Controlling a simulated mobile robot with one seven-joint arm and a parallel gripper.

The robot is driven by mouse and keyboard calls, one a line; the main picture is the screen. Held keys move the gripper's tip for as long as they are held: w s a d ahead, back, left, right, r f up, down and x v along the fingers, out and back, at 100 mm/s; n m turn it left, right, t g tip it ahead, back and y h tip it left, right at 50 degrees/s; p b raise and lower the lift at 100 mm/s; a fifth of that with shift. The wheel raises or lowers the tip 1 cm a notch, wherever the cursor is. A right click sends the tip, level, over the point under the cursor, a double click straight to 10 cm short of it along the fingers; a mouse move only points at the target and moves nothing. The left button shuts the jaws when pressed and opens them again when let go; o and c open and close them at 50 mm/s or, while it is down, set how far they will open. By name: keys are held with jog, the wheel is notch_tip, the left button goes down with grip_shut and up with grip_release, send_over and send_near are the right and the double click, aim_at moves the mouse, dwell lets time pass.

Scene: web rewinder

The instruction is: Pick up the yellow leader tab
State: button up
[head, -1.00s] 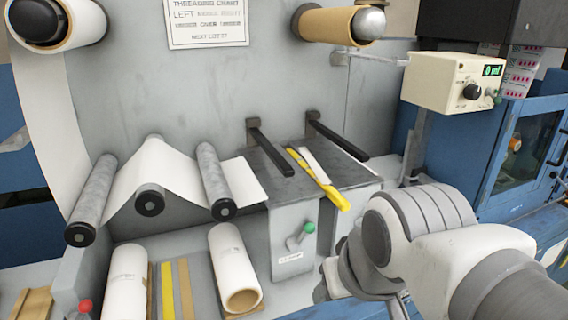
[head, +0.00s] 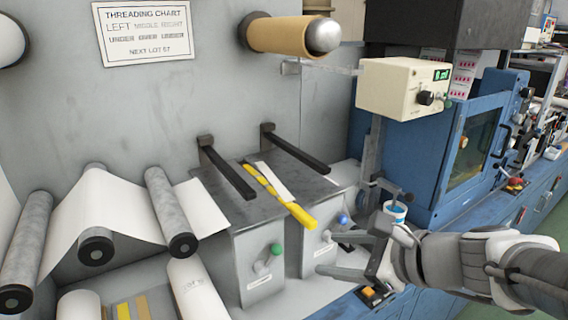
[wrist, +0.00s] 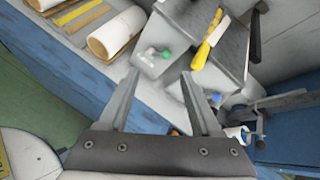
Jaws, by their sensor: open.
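The yellow leader tab (head: 297,216) hangs out over the front edge of the grey splice table, at the end of a yellow and white strip (head: 268,183) lying on the table top. In the wrist view the tab (wrist: 201,55) shows above and beyond my fingers. My gripper (head: 332,253) is open and empty, in front of the table, below and to the right of the tab and apart from it. In the wrist view both fingers of my gripper (wrist: 160,85) are spread wide with nothing between them.
Two black bars (head: 296,148) stick out over the table top. Levers with a green knob (head: 276,249) and a blue knob (head: 343,219) stand on the table's front. A control box (head: 402,88) hangs at right above a cup (head: 395,212). Rollers (head: 173,218) carry the white web at left.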

jog(key=w+d+r+m+t, duration=0.1)
jog(key=w+d+m+t, duration=0.1)
jog(key=w+d+m, duration=0.35)
jog(key=m+p, duration=0.2)
jog(key=p, duration=0.2)
send_near(305, 214)
jog(key=shift+t+h, duration=0.4)
jog(key=x, duration=0.6)
jog(key=b+x, duration=0.1)
jog(key=x, duration=0.2)
jog(key=shift+a+f, duration=0.25)
jog(key=shift+a, duration=0.25)
jog(key=shift+c, duration=0.3)
grip_shut()
